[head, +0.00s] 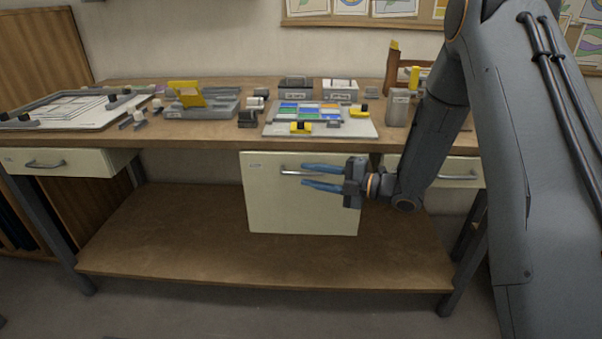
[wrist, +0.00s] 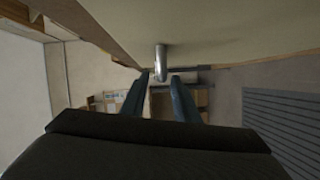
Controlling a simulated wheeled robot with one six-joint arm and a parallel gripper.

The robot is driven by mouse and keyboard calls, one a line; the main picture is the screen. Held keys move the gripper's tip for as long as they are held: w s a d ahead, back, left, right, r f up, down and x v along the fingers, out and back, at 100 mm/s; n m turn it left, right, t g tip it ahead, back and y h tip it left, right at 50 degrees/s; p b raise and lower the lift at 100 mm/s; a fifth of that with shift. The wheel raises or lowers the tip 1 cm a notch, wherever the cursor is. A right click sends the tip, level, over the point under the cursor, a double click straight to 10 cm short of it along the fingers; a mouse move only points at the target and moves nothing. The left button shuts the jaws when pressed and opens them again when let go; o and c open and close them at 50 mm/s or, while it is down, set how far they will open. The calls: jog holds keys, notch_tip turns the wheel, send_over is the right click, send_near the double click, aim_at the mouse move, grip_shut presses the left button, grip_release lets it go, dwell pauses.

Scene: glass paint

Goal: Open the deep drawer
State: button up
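The deep drawer (head: 275,212) is the tall cream front under the middle of the workbench. It looks closed. Its metal bar handle (head: 290,173) runs level near the top of the front, partly hidden by my gripper. My gripper (head: 304,176) is in front of the drawer with its two blue fingers apart, one above the other, at handle height. In the wrist view the handle (wrist: 160,62) shows end-on, in line with the gap between the open fingertips (wrist: 158,80). I cannot tell whether the fingers touch it. Nothing is held.
Shallower drawers stand at the left (head: 65,162) and right (head: 455,172) of the bench. A lower wooden shelf (head: 180,225) lies below the deep drawer. The bench top (head: 205,132) holds trays, tools and a colored glass panel (head: 308,113). The floor in front is clear.

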jog(key=shift+x, duration=1.7)
grip_shut()
